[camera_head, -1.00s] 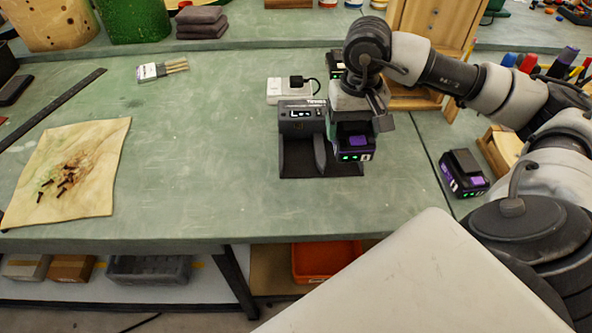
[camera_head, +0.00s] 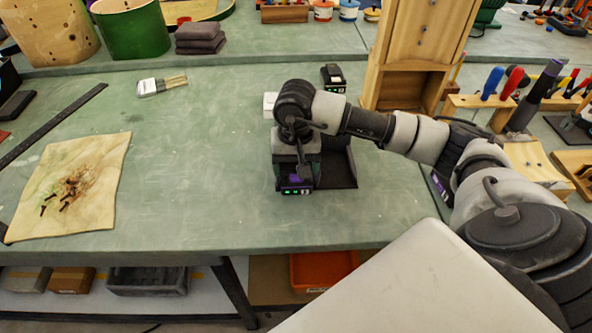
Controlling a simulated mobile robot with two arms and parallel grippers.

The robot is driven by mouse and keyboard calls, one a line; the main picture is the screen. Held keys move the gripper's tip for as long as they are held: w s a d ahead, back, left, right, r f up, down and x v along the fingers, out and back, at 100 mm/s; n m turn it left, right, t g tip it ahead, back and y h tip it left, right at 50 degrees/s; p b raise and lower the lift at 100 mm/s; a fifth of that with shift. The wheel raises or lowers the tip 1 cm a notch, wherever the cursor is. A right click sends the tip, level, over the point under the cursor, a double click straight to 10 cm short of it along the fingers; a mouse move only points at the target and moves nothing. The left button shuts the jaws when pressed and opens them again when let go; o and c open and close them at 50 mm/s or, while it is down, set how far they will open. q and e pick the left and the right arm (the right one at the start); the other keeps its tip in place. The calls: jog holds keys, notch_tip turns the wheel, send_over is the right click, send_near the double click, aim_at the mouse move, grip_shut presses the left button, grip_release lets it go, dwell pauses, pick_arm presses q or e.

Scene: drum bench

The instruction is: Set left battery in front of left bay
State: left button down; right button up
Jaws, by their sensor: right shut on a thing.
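A black battery with a purple patch and green lights (camera_head: 296,189) is in my right gripper (camera_head: 298,172), which points down and is shut on it. The battery is over or at the front of the left bay of the dark charger (camera_head: 342,168). The gripper and wrist hide most of that bay, so I cannot tell whether the battery touches the charger. The right bay shows empty. My left gripper is not in view.
Another battery (camera_head: 333,76) stands behind the charger, and one (camera_head: 440,187) lies at the right, partly behind my arm. A wooden cabinet (camera_head: 412,60) stands behind. The bench left of the charger is clear up to a stained cloth (camera_head: 95,195).

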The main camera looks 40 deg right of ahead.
notch_tip(320, 180, down, 2)
jog(key=shift+s+f, duration=0.1)
jog(key=shift+f, duration=0.35)
jog(key=o, duration=0.8)
jog(key=shift+f, duration=0.1)
jog(key=o, duration=0.5)
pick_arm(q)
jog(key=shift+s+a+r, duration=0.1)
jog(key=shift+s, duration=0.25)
